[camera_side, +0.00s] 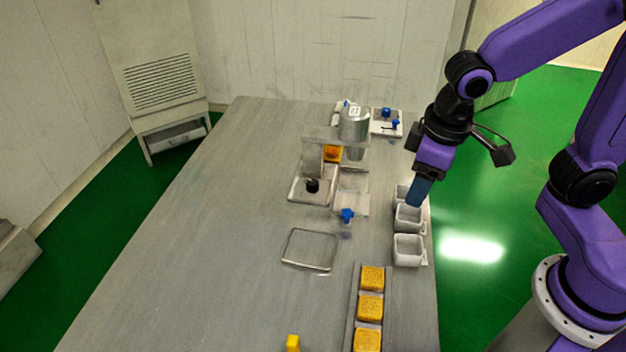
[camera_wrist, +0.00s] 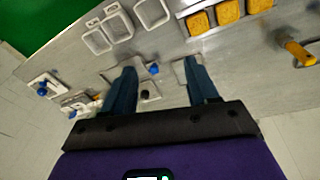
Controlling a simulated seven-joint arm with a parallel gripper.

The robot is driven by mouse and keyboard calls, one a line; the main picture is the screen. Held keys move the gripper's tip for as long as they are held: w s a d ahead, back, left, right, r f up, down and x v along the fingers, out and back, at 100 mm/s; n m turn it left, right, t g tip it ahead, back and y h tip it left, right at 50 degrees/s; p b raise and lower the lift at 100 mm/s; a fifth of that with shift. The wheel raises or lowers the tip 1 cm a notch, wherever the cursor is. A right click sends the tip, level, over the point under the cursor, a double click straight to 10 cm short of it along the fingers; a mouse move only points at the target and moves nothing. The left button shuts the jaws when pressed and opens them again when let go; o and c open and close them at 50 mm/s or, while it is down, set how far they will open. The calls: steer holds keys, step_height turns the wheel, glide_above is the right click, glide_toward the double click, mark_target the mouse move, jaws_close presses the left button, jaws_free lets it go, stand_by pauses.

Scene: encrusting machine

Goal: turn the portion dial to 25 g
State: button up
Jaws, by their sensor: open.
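The encrusting machine (camera_side: 322,160) stands at the back middle of the table, with a metal cylinder (camera_side: 354,123) on top. A white panel (camera_side: 378,130) behind it to the right carries two blue knobs, a larger one (camera_side: 387,112) and a smaller one (camera_side: 395,123). Another blue knob (camera_side: 347,215) sits at the machine's front. I cannot tell which is the portion dial; no scale is readable. My gripper (camera_side: 418,196) hangs above the table's right edge, apart from all the knobs. In the wrist view its blue fingers (camera_wrist: 161,66) are spread and empty.
White cups (camera_side: 408,250) stand in a row under and in front of my gripper. Several yellow blocks (camera_side: 371,308) lie on a rail nearer the front, and a yellow piece (camera_side: 293,343) sits left of them. An empty square frame (camera_side: 283,250) lies mid-table. The table's left side is clear.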

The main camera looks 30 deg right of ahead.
steer(key=w+a+f+m+t, duration=0.1)
steer(key=w+a+m, duration=0.15)
steer(key=w, duration=0.35)
steer(key=w+a+m, duration=0.2)
steer(key=w+m, duration=0.2)
steer(key=w, duration=0.3)
steer(key=m+t+h, duration=0.1)
steer(key=m+h, duration=0.1)
steer(key=m, duration=0.4)
glide_toward(313, 182)
steer(key=x, duration=0.8)
steer(key=shift+f, duration=0.3)
steer(key=c, duration=1)
steer(key=shift+c, duration=0.2)
